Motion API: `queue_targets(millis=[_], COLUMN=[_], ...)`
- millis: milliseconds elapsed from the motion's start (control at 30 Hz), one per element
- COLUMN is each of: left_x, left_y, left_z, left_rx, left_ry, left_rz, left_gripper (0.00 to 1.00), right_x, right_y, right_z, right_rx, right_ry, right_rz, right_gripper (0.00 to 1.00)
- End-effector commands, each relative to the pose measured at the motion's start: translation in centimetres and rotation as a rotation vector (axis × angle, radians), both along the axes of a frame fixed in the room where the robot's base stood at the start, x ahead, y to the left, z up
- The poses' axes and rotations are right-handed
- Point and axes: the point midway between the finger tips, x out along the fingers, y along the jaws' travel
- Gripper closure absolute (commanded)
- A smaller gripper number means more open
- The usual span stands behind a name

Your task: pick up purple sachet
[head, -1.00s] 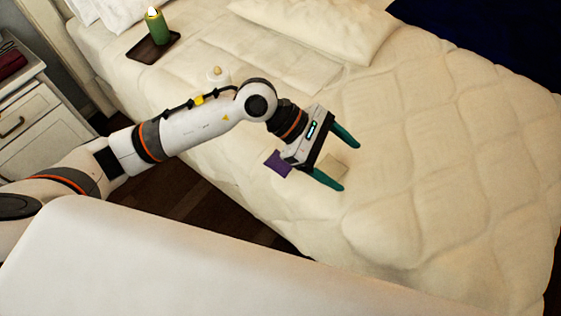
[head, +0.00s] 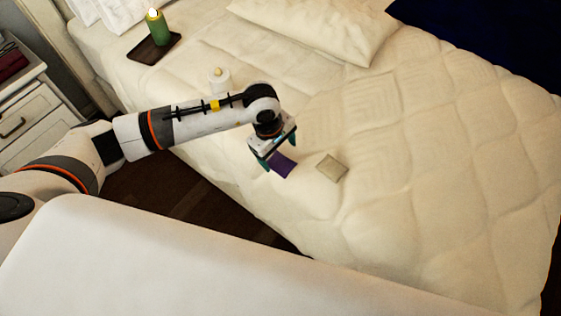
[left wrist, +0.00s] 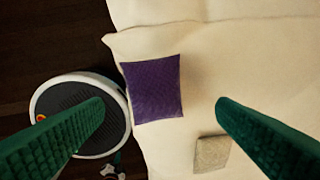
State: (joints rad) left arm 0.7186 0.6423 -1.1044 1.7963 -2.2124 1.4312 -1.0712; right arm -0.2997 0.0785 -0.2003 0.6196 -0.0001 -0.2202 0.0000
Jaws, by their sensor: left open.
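The purple sachet (head: 283,166) lies flat on the cream quilt near the bed's edge. It also shows in the left wrist view (left wrist: 152,88), lying between the lines of the two fingers and a little beyond their tips. My left gripper (head: 276,158) points down over the sachet with its green fingers apart. In the left wrist view the open fingers (left wrist: 160,103) hold nothing. How high the fingertips are above the quilt is hard to tell. My right gripper is not in view.
A beige sachet (head: 331,168) lies just right of the purple one, also in the left wrist view (left wrist: 212,153). A green candle (head: 157,26) stands on a dark tray (head: 138,54). The quilt to the right is clear.

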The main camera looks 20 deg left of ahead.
Motion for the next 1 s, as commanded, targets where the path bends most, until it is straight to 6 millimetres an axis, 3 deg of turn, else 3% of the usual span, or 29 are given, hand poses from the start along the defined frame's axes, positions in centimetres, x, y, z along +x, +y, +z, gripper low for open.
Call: queue_targets(millis=[267, 567, 833, 1000], left_x=[-0.1, 0.0, 0.0, 0.0], left_y=[-0.2, -0.2, -0.2, -0.2], left_z=[-3.9, -4.4, -4.4, -4.4], left_rx=[-0.001, 0.000, 0.000, 0.000], left_ry=[0.004, 0.001, 0.001, 0.001], left_rz=[0.001, 0.000, 0.001, 0.001], left_gripper=[0.20, 0.20, 0.64, 0.66], right_x=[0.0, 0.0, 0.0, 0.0], right_y=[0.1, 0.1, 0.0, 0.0], right_z=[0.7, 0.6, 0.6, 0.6], right_rx=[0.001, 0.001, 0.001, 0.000], right_ry=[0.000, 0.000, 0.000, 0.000], right_rz=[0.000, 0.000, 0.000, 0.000], right_gripper=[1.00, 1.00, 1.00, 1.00])
